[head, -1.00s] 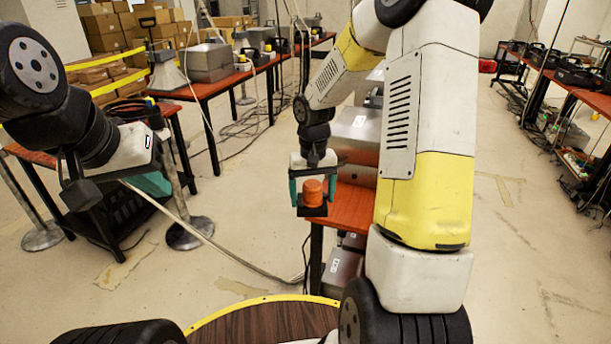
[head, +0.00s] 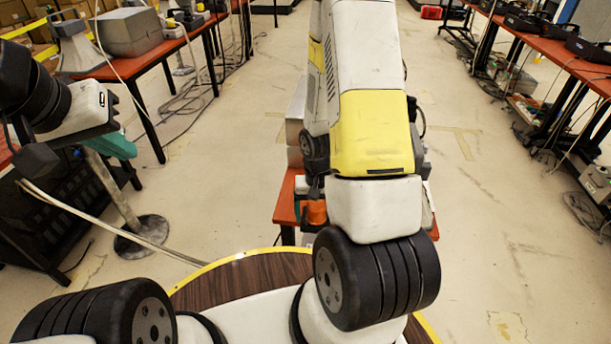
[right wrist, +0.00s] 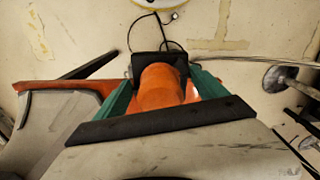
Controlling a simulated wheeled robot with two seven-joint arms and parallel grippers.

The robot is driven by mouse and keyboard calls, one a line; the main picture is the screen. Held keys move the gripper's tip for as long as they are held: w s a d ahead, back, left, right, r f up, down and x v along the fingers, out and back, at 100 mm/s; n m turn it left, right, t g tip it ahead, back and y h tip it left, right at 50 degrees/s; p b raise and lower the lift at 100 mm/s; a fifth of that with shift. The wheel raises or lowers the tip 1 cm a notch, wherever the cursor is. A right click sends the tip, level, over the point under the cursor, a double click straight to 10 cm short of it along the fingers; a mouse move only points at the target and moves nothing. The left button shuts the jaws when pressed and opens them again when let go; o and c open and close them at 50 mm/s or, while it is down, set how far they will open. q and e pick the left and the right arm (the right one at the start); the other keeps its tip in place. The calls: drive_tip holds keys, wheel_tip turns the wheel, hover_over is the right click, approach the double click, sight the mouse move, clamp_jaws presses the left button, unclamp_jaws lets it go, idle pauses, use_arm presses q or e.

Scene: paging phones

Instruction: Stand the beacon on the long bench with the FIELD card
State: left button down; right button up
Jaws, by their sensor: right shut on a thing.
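The beacon, an orange dome (head: 316,212) on a black base, is in my right gripper (head: 307,206), partly hidden by my arm in the head view. The right wrist view shows the beacon (right wrist: 160,87) between the teal fingers of the right gripper (right wrist: 163,82), which are shut on it. A short red-topped bench (head: 284,210) is behind and below it; I cannot tell whether the beacon touches it. My left gripper (head: 112,146) is at the left, away from the beacon; its jaw opening is unclear. No FIELD card is readable.
A long red bench (head: 180,45) at upper left carries grey cases (head: 131,32). Another long red bench (head: 563,60) with dark equipment runs along the right. A post with a round foot (head: 141,235) and cables stand at left. The floor right of centre is clear.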

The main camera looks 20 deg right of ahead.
drive_tip(key=shift+s+d+f, duration=0.1)
drive_tip(key=shift+d+f, duration=0.1)
drive_tip(key=shift+d, duration=0.05)
drive_tip(key=w+d, duration=0.2)
drive_tip(key=w, duration=0.2)
drive_tip(key=w+d+f, duration=0.1)
drive_tip(key=w, duration=0.4)
drive_tip(key=w+d, duration=0.2)
drive_tip(key=w, duration=0.3)
drive_tip(key=shift+w+d+f, duration=0.15)
drive_tip(key=shift+d+f, duration=0.1)
drive_tip(key=shift+d, duration=0.1)
drive_tip(key=shift+f, duration=1.75)
drive_tip(key=shift+f, duration=0.15)
drive_tip(key=o, duration=1.6)
